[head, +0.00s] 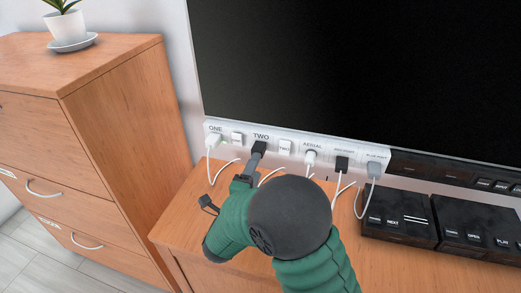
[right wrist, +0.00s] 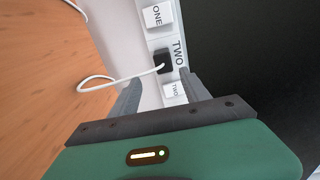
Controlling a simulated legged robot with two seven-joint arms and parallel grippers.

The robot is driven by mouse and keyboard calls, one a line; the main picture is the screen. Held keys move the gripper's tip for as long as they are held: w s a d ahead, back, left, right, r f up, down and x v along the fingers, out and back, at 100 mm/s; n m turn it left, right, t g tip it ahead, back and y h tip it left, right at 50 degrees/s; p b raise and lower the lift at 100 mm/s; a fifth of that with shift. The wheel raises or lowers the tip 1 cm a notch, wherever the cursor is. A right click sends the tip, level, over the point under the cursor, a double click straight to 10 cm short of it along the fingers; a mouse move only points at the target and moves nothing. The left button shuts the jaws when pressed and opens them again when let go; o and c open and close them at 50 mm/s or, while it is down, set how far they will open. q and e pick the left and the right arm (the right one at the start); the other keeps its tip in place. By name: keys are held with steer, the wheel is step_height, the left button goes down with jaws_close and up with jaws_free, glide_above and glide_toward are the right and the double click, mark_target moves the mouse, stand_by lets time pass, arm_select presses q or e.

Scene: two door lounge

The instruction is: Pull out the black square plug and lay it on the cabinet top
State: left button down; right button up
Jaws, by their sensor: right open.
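A black square plug (head: 260,146) sits in the white socket strip (head: 228,127) under the label TWO. It also shows in the right wrist view (right wrist: 163,60), with a white cable. Another black plug (head: 341,163) sits further right on the strip. My right gripper (head: 256,160) is at the plug under TWO and partly covers it. In the right wrist view its open fingers (right wrist: 160,77) point at this plug, one towards each side; I cannot tell if they touch it. The cabinet top (head: 185,218) is wooden, below the strip. My left gripper is not in view.
A white plug (head: 214,140), an aerial plug (head: 310,156) and a grey plug (head: 374,170) share the strip, with loose white cables. Black boxes (head: 400,232) stand on the right. A large dark screen (head: 350,70) is above. A taller drawer cabinet (head: 115,100) stands left.

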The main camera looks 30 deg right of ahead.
mark_target(258, 151)
steer(key=x, duration=0.7)
steer(key=shift+w+r+b, duration=0.2)
steer(key=shift+w+b, duration=0.1)
steer(key=shift+w, duration=0.1)
steer(key=shift+w+a+r, duration=0.1)
steer(key=shift+a+r, duration=0.15)
steer(key=shift+a, duration=0.15)
steer(key=shift+w+a+r, duration=0.1)
steer(key=shift+a, duration=0.25)
steer(key=shift+d+f, duration=0.2)
steer(key=shift+d, duration=0.4)
steer(key=shift+a+r, duration=0.15)
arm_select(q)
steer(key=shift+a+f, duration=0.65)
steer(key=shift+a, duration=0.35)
arm_select(e)
steer(key=shift+a+r, duration=0.1)
steer(key=shift+a, duration=0.15)
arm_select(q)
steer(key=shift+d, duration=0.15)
arm_select(e)
steer(key=shift+d, duration=0.2)
